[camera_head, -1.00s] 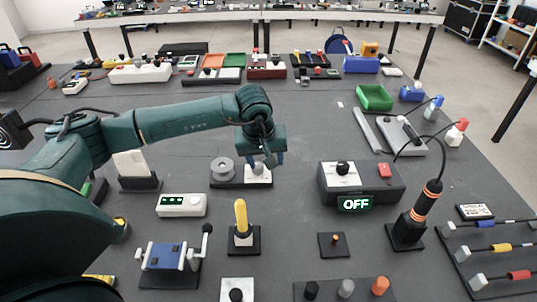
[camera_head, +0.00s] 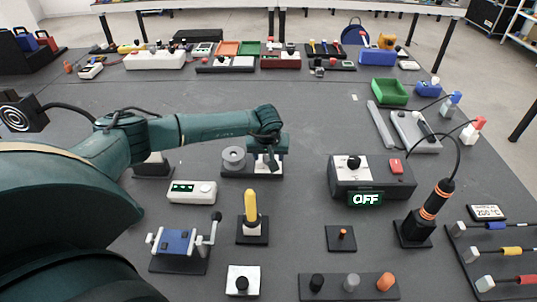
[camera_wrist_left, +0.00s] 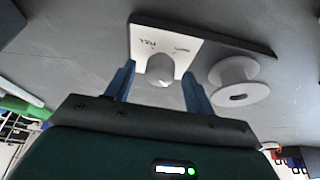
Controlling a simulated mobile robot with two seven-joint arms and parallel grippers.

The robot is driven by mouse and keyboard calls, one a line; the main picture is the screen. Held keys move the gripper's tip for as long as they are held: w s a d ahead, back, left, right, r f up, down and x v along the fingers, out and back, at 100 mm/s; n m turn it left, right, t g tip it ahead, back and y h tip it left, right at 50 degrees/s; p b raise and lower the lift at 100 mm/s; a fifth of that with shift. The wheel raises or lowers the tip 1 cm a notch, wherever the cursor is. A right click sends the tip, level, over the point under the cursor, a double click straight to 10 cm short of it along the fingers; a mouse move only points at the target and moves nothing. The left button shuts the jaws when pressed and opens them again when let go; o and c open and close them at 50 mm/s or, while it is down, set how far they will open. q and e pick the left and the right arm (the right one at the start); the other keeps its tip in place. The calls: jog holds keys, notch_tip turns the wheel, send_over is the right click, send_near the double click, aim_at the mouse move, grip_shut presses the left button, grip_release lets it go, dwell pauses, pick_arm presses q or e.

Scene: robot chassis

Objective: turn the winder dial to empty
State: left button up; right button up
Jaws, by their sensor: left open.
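The winder is a dark base plate (camera_head: 238,173) with a grey spool (camera_head: 234,158) and a white dial panel beside it. In the left wrist view the white panel (camera_wrist_left: 148,42) carries small upside-down lettering, one word looking like FULL. A pale round dial knob (camera_wrist_left: 160,69) stands on it, and the grey spool (camera_wrist_left: 236,80) is to its right. My left gripper (camera_wrist_left: 158,85) is open, with one blue finger on each side of the knob; I cannot tell whether they touch it. In the head view my left gripper (camera_head: 268,160) covers most of the dial. My right gripper is in no view.
A white box with a green display (camera_head: 191,191) and a yellow-handled lever (camera_head: 250,215) stand in front of the winder. A dark box with an OFF display (camera_head: 366,198) stands to the right. Bare table lies behind the winder.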

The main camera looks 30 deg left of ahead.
pick_arm(q)
jog(key=shift+f, duration=0.2)
jog(key=shift+c, duration=0.2)
jog(key=c, duration=0.9)
jog(key=shift+c, duration=0.2)
